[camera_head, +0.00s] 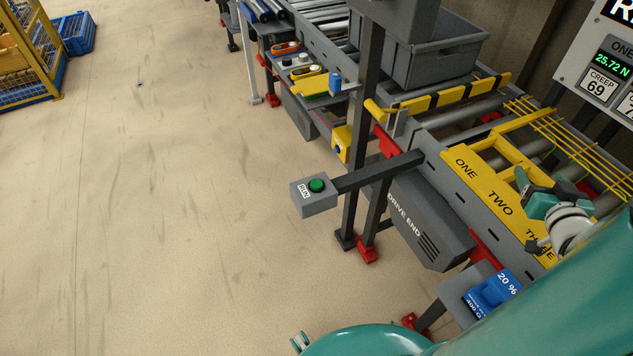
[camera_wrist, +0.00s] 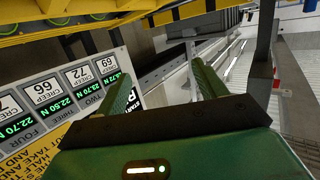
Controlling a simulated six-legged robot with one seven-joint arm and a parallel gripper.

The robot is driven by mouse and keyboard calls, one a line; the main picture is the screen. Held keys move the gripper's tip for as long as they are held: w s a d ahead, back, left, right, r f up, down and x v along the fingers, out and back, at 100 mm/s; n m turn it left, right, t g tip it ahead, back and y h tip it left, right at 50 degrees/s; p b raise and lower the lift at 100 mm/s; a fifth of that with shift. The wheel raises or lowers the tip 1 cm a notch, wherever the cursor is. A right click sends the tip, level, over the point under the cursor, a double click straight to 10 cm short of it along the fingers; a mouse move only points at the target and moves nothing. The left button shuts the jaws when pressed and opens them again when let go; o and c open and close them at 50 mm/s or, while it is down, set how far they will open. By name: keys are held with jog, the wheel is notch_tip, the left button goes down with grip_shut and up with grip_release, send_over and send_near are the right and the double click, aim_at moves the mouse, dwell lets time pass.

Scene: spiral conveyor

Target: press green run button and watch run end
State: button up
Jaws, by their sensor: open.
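The green run button (camera_head: 316,186) sits on top of a grey box (camera_head: 318,203) labelled RUN. The box is on the end of a dark arm reaching out from the conveyor's side, over the floor. My gripper (camera_head: 530,212) is at the right, over the yellow plate marked ONE, TWO, THREE, well apart from the button. Its two green fingers are spread with nothing between them in the wrist view (camera_wrist: 163,85). The button is not in the wrist view. A display board (camera_head: 606,70) at the upper right reads 25.72 N under ONE; it shows upside down in the wrist view (camera_wrist: 62,98).
The conveyor frame (camera_head: 470,195) runs along the right, with a DRIVE END housing (camera_head: 425,222) below. A grey bin (camera_head: 435,55) stands on it. A blue block (camera_head: 492,292) marked 20 % sits at lower right. Floor left of the button is clear.

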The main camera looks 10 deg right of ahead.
grip_shut()
dwell(1.5)
